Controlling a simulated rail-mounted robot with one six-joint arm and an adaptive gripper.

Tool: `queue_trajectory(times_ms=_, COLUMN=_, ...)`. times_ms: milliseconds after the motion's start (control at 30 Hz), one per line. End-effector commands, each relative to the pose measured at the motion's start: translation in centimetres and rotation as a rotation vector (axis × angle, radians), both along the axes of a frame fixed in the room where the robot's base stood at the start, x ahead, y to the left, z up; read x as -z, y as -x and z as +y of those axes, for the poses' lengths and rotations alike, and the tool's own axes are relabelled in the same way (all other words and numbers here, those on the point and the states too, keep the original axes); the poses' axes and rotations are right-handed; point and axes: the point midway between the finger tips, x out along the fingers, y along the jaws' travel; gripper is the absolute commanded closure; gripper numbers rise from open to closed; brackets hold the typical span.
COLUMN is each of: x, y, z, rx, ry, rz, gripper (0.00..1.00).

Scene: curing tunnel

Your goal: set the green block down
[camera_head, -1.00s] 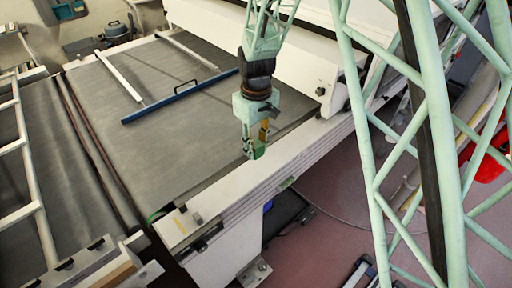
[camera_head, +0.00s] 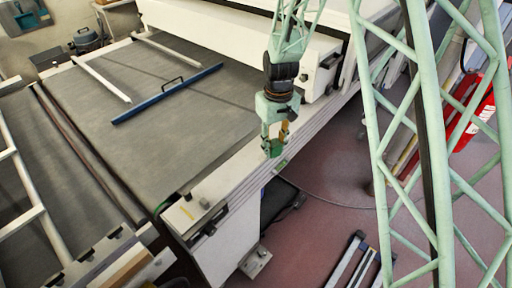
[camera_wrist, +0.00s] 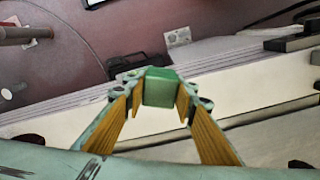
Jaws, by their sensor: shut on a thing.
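The green block (camera_wrist: 160,88) is held between the fingertips of my gripper (camera_wrist: 160,95) in the wrist view. My gripper is shut on it. In the head view my gripper (camera_head: 272,147) hangs by the white side rail of the conveyor, and the block is too small there to make out clearly. In the wrist view the white rail and the red floor show behind the block. I cannot tell how high the block is above the rail.
The grey conveyor belt (camera_head: 165,120) lies left of my gripper, with a blue bar (camera_head: 168,93) across it. The white side rail (camera_head: 232,172) borders it. A white housing (camera_head: 235,40) stands behind. Red floor (camera_head: 320,190) lies right, with a red extinguisher (camera_head: 478,115) farther right.

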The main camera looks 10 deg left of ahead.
Motion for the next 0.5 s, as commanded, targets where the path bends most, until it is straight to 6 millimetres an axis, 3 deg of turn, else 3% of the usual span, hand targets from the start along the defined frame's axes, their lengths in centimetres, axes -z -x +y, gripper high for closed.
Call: queue_trajectory(times_ms=500, x=2.1, y=-2.0, z=-12.8, rx=0.3, ry=0.001, rz=0.001, gripper=0.86)
